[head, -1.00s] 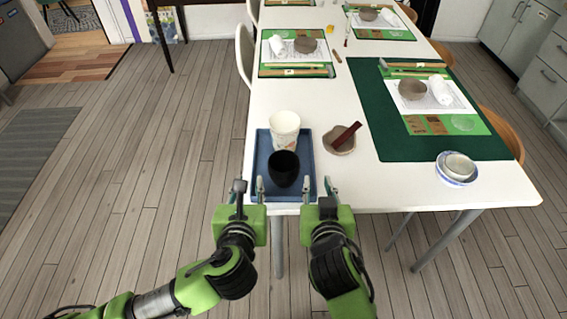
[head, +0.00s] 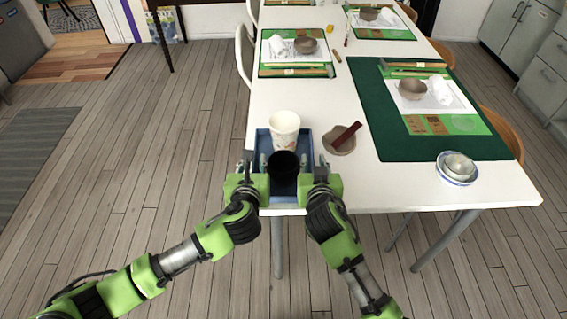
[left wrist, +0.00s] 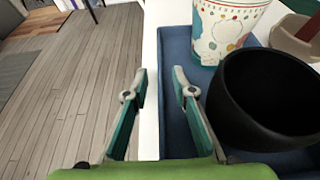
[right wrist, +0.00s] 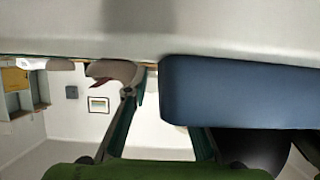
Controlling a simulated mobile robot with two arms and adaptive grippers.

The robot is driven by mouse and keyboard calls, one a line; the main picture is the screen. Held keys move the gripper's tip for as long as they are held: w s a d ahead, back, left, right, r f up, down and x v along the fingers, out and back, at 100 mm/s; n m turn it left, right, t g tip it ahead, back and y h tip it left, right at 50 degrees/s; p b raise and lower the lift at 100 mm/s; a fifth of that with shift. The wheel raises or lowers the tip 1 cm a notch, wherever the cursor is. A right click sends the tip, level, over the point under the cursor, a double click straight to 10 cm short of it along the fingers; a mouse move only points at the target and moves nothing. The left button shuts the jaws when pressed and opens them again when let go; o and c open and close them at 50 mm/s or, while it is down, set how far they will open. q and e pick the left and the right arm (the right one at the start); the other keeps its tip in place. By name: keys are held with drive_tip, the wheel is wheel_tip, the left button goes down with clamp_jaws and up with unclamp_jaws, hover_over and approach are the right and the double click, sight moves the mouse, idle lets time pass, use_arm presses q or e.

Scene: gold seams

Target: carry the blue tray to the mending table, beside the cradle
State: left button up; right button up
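The blue tray (head: 284,200) lies on the near left end of a long white table (head: 400,190). It holds a white patterned cup (head: 285,128) and a black cup (head: 283,172). My left gripper (head: 252,164) is at the tray's left side; in the left wrist view its open fingers (left wrist: 160,95) stand either side of the left rim. My right gripper (head: 315,166) is at the tray's right side; in the right wrist view its fingers (right wrist: 165,125) are apart around the tray wall (right wrist: 240,90). I cannot pick out the cradle or tell which table is the mending table.
A grey-brown bowl with a dark red stick (head: 341,138) stands close to the tray's right. A blue-rimmed bowl stack (head: 457,168) is at the near right. Green mats (head: 380,120) with bowls and tools cover more of the table. Wooden floor (head: 140,170) is open at left.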

use_arm(q)
clamp_jaws()
use_arm(e)
clamp_jaws()
use_arm(q)
drive_tip(key=shift+r, duration=0.15)
use_arm(e)
drive_tip(key=shift+r, duration=0.15)
